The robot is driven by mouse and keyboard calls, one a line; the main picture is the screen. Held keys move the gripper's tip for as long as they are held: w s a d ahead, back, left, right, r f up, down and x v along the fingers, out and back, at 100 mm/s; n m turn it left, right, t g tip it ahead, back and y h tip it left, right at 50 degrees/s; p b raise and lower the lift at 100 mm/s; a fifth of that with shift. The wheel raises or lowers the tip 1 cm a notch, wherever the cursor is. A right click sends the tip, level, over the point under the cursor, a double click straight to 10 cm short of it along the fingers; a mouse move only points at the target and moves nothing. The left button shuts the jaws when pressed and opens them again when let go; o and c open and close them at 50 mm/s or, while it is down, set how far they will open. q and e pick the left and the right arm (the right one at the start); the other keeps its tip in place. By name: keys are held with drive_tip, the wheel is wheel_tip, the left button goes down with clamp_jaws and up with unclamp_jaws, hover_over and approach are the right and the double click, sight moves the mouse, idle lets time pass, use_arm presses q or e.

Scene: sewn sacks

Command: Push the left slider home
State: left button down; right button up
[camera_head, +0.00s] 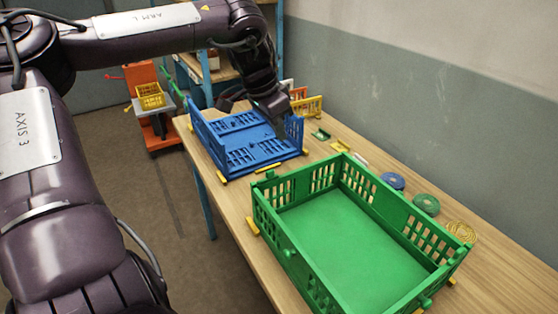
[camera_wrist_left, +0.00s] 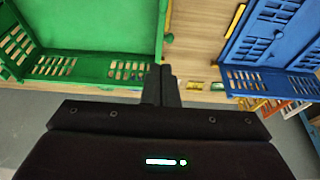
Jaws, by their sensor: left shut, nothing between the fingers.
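The blue crate (camera_head: 240,157) stands on the table with its slotted panels lying inside and one end wall upright beside my gripper. The green crate (camera_head: 345,235) stands open and empty nearer to me, with small knobs on its walls. Small yellow pieces sit at the bottom edges of both crates; I cannot tell which part is the left slider. My left gripper (camera_head: 281,122) is at the blue crate's far right end; the wrist view shows its fingers (camera_wrist_left: 166,72) shut and empty, between the green crate (camera_wrist_left: 88,32) and the blue crate (camera_wrist_left: 270,35). My right gripper is out of view.
On the wooden table (camera_head: 400,166), small green and yellow parts and blue and green discs (camera_head: 393,181) lie along the wall side. An orange stand (camera_head: 145,105) is on the floor at the left.

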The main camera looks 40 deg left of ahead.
use_arm(q)
drive_tip(key=p, duration=0.3)
approach(282, 175)
drive_tip(key=w+f, duration=0.1)
drive_tip(key=w+d+f, duration=0.1)
drive_tip(key=w+f, duration=0.2)
drive_tip(key=w, duration=0.1)
drive_tip(key=shift+w+d+f, duration=0.1)
drive_tip(key=shift+d+f, duration=0.2)
drive_tip(key=shift+d, duration=0.05)
drive_tip(key=s+p, duration=0.1)
drive_tip(key=s+a+p, duration=0.1)
drive_tip(key=s, duration=0.1)
drive_tip(key=shift+r, duration=0.15)
drive_tip(key=shift+s+p, duration=0.3)
drive_tip(key=shift+s, duration=0.1)
drive_tip(key=shift+w+f, duration=0.1)
drive_tip(key=shift+f, duration=0.15)
